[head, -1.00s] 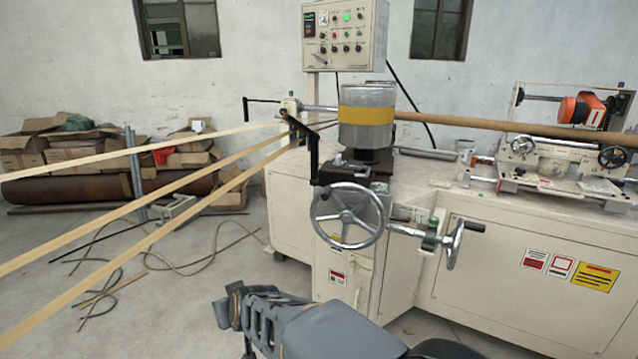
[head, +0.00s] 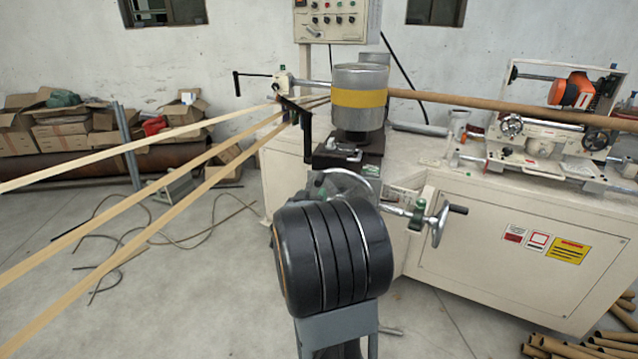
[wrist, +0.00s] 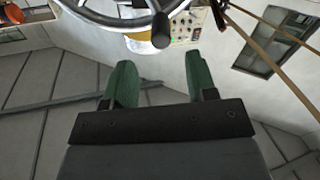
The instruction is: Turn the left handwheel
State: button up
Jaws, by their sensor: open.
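The left handwheel (head: 346,173) is on the front of the cream winder. In the head view only its upper part shows; my arm hides the rest. In the wrist view a dark wheel rim (wrist: 100,20) with a handle (wrist: 161,30) crosses the top edge, and it looks like this same handwheel. My gripper (wrist: 160,62) is open and empty, its two green fingers apart. The handle lies beyond the fingertips, not between them. My gripper is hidden behind my arm in the head view.
A smaller handwheel (head: 440,224) sticks out just right of the left one. A metal drum with a yellow band (head: 359,98) stands above. Tan strips (head: 150,180) run in from the left. Cardboard tubes (head: 560,345) lie at lower right. Open floor is at lower left.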

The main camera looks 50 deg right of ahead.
aim_at(318, 185)
jog(key=x, duration=0.8)
jog(key=shift+d, duration=0.1)
jog(key=shift+c, duration=0.4)
grip_shut()
